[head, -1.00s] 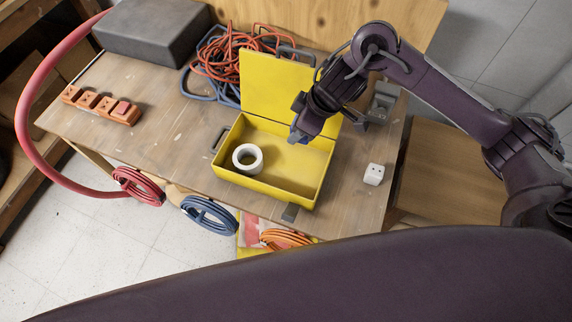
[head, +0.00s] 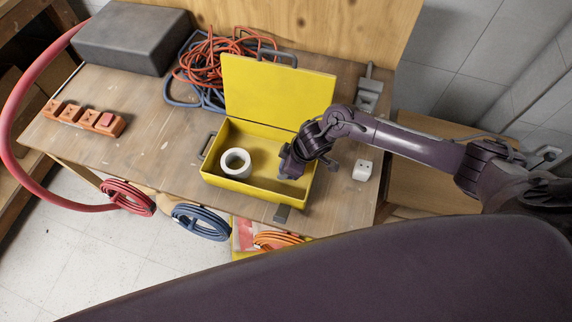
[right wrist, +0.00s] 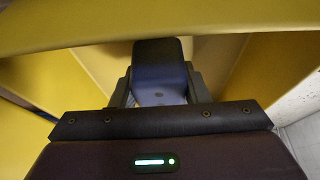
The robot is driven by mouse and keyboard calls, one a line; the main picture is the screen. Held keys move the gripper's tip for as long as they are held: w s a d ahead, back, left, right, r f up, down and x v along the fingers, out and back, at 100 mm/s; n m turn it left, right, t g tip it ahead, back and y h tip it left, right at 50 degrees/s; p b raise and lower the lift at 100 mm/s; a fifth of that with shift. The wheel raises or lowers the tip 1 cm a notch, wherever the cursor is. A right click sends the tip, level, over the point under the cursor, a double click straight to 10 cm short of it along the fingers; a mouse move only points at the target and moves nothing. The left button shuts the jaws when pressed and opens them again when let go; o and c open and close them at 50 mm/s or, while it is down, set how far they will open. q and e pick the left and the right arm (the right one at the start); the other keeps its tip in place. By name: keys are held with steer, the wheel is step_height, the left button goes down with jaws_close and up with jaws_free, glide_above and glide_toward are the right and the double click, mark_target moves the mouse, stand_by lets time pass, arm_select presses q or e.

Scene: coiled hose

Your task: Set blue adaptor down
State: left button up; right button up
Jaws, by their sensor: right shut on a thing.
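The blue adaptor (right wrist: 158,72) is between the fingers of my right gripper (right wrist: 160,98) in the right wrist view, with yellow walls close around it. In the head view my right gripper (head: 287,174) points down into the right part of the open yellow toolbox (head: 225,187). The adaptor is mostly hidden there by the gripper, and I cannot tell whether it touches the toolbox floor. A white tape roll (head: 235,163) lies in the left part of the toolbox. My left gripper is not in view.
The toolbox lid (head: 270,95) stands open behind. A white cube-shaped adaptor (head: 362,171) is on the table to the right. An orange power strip (head: 85,117), a grey case (head: 130,38) and tangled red and blue cables (head: 222,58) lie further left and back. The table's left middle is clear.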

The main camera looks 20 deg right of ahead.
steer(key=shift+f, duration=0.2)
steer(key=shift+f, duration=0.15)
steer(key=o, duration=1)
steer(key=shift+r, duration=0.25)
steer(key=v, duration=1.2)
steer(key=shift+s+f, duration=0.1)
